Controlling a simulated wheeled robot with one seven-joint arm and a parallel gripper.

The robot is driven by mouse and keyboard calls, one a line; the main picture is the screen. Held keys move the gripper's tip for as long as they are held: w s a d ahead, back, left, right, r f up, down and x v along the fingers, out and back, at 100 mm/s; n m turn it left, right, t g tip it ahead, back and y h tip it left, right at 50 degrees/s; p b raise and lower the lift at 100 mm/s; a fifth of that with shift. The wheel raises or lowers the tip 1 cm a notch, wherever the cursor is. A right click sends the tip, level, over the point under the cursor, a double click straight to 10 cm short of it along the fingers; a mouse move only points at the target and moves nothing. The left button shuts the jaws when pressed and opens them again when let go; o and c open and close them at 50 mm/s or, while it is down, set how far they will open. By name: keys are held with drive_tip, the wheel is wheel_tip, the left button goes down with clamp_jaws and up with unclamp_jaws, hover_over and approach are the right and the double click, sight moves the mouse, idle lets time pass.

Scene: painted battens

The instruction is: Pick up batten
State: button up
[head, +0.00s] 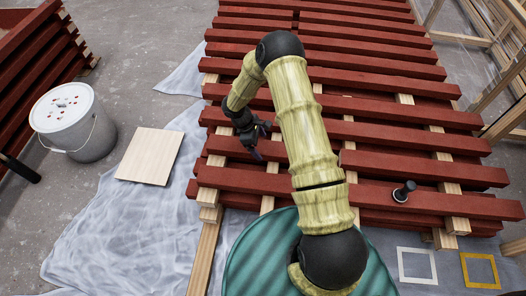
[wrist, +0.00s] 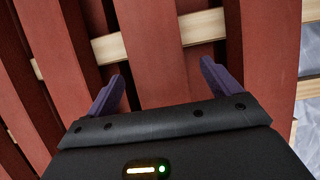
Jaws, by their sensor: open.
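Several dark red battens (head: 385,141) lie side by side in layers on pale wooden strips. My gripper (head: 256,145) is open and low over the left part of the stack in the head view. In the wrist view, one red batten (wrist: 153,45) runs between the two spread purple fingers of my gripper (wrist: 162,74). Neither finger appears to press on it, and I cannot tell how deep the fingertips reach beside it. My arm hides the middle of several battens.
A white bucket (head: 75,125) and a pale square board (head: 150,156) are left of the stack. A small black-handled tool (head: 403,191) stands on the near battens. More red battens (head: 40,62) are stacked at far left. Wooden frames (head: 505,75) stand at right.

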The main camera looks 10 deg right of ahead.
sight(263, 147)
drive_tip(key=b+x, duration=0.1)
drive_tip(key=x, duration=0.2)
drive_tip(key=shift+w+d+f+b, duration=0.1)
drive_tip(key=shift+d+f+b, duration=0.05)
drive_tip(key=shift+f+b, duration=0.15)
drive_tip(key=shift+r, duration=0.1)
drive_tip(key=shift+c, duration=0.4)
drive_tip(key=c, duration=1.5)
